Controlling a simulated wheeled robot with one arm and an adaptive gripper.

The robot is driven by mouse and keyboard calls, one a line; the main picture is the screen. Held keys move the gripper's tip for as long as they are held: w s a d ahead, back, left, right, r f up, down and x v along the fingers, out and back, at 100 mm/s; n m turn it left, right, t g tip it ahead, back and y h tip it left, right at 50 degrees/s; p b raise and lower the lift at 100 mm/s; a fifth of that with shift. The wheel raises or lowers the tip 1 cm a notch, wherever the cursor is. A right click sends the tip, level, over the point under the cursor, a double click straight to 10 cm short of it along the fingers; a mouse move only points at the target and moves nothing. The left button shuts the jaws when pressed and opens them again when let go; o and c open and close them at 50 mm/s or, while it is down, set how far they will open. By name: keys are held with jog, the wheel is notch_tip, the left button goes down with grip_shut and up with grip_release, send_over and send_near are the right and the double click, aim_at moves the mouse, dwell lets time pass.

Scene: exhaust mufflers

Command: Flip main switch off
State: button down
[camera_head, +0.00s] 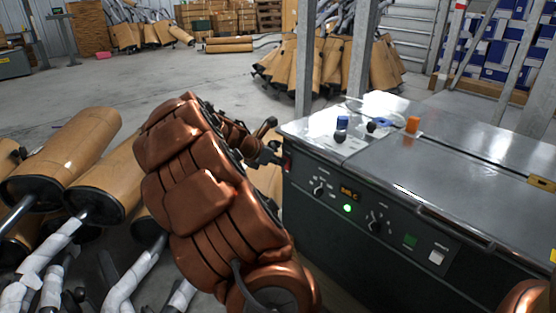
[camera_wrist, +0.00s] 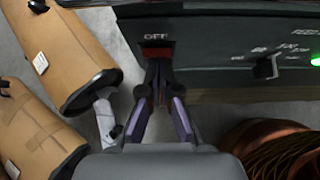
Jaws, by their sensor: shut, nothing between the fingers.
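The main switch (camera_wrist: 157,50) is a dark red rocker on the machine's dark front panel, under the label "OFF" in the wrist view. In the head view a bit of its red (camera_head: 287,162) shows at the panel's left end. My gripper (camera_wrist: 158,66) is shut and empty, its fingertips at the lower edge of the switch. The tips partly hide the switch, so I cannot tell whether they touch it or which way it is tipped. In the head view my gripper (camera_head: 279,158) reaches the panel from the left.
The panel has knobs (camera_head: 319,188), an orange display (camera_head: 349,194), a lit green lamp (camera_head: 347,208), and green and white buttons (camera_head: 436,257). The steel machine top (camera_head: 450,165) carries small items. Wrapped mufflers (camera_head: 85,145) crowd the left. Open floor lies behind.

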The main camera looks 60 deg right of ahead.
jog(key=shift+d+r, duration=0.1)
jog(key=shift+r+p, duration=0.15)
jog(key=shift+p, duration=0.3)
jog(key=shift+r+p, duration=0.35)
jog(key=shift+p, duration=0.2)
jog(key=shift+r+p, duration=0.3)
jog(key=shift+p, duration=0.15)
